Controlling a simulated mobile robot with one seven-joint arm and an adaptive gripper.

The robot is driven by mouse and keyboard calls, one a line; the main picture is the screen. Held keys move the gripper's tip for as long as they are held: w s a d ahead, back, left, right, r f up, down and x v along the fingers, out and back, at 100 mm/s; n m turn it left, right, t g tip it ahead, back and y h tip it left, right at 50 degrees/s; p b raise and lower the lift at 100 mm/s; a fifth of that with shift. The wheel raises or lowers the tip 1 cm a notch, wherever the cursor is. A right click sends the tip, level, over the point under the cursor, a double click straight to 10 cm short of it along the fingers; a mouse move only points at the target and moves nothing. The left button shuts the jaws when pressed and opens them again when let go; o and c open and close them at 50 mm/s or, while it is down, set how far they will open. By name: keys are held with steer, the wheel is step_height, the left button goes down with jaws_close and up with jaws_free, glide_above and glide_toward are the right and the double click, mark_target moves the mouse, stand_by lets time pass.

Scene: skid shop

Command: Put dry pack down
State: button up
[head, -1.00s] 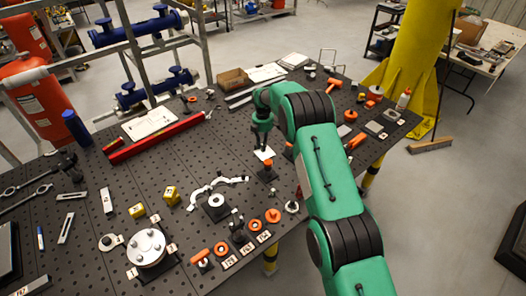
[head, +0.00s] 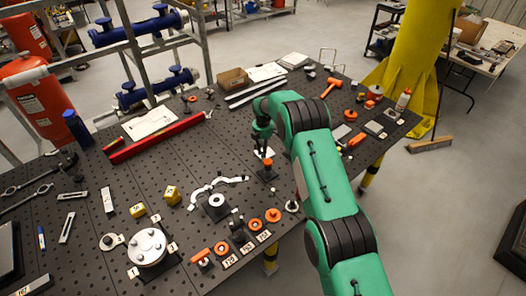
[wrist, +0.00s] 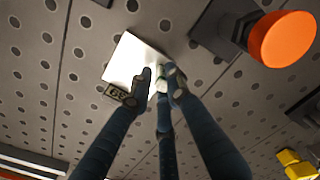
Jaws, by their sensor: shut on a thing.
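My gripper (head: 262,146) is over the perforated bench, just behind an orange-topped part on a dark base (head: 268,165). The white square also shows in the head view (head: 264,153). I cannot tell whether the pack touches the square.
An orange knob on a dark base (wrist: 283,38) stands close to the right of the fingers in the wrist view. A red beam (head: 158,138) and a silver curved bracket (head: 215,185) lie to the left. Bare bench surrounds the white square on its left.

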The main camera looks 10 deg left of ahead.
steer(key=shift+f, duration=0.15)
steer(key=o, duration=0.8)
steer(key=shift+o, duration=0.2)
step_height(320, 180, up, 12)
steer(key=b, duration=0.1)
steer(key=shift+b, duration=0.35)
stand_by(0.6)
steer(key=shift+r, duration=0.25)
